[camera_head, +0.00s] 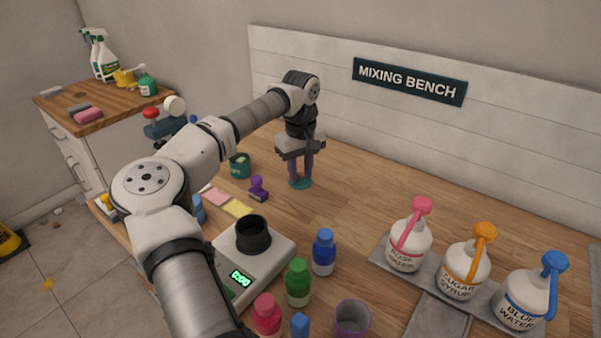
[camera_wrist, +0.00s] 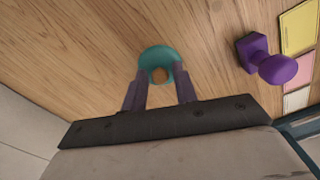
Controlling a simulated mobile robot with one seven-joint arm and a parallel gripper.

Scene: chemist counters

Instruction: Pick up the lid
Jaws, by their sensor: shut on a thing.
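The lid (camera_head: 300,184) is a small teal round piece at the back of the wooden bench, right under my gripper (camera_head: 301,177). In the wrist view the lid (camera_wrist: 152,52) shows between and just beyond the two purple-grey fingertips of my gripper (camera_wrist: 160,74), with a brown round spot at its middle. My gripper points down and is shut on the lid; the exact contact is partly hidden by the fingers. The lid looks at or very close to the bench top; I cannot tell whether it touches.
A dark green jar (camera_head: 240,166) and a purple stamp (camera_head: 258,188) stand left of my gripper. A scale (camera_head: 268,262) with a black cup (camera_head: 253,235) and several bottles stand in front. Pump bottles stand on a grey tray (camera_head: 381,256) at right. The bench right of my gripper is clear.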

